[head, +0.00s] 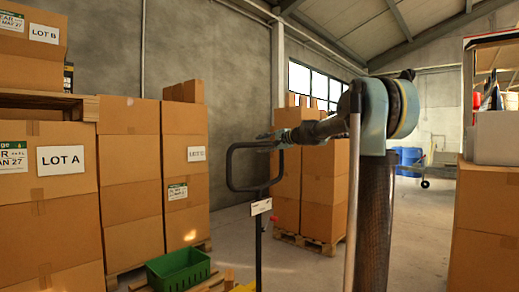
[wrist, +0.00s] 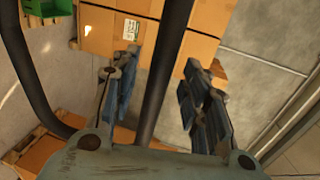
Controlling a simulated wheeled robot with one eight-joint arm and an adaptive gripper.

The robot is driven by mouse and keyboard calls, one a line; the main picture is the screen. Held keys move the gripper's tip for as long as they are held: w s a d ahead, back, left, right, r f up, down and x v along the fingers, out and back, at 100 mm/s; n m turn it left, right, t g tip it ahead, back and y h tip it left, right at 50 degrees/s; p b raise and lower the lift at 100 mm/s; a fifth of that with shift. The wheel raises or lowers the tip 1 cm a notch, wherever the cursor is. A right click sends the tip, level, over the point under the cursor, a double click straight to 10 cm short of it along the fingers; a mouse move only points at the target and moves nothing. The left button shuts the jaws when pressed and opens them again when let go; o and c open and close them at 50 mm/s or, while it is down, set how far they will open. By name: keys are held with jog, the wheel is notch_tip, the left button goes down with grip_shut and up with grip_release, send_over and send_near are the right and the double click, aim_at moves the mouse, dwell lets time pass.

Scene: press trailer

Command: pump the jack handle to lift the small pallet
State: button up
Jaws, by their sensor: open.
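The jack handle (head: 231,168) is a dark looped bar on an upright shaft (head: 259,250) with a white tag (head: 261,207). My gripper (head: 268,143) is at the loop's top bar, reaching in from the right. In the wrist view my gripper (wrist: 160,98) is open, with a dark handle bar (wrist: 172,55) passing between its two fingers in the picture. I cannot tell whether the bar touches them. Light wood slats (head: 212,282) show low beside the shaft, perhaps part of the small pallet; most of it is out of frame. The jack's base is not clearly visible.
A green crate (head: 178,270) sits low left of the shaft. Stacked cartons (head: 130,185) stand at left, and more cartons on a pallet (head: 324,190) stand behind the handle. Another carton stack (head: 485,230) is at right. Bare floor (head: 425,220) lies between the right stacks.

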aim_at(261, 144)
jog(key=shift+x, duration=1.75)
jog(key=shift+c, duration=0.6)
jog(key=shift+s, duration=0.1)
grip_shut()
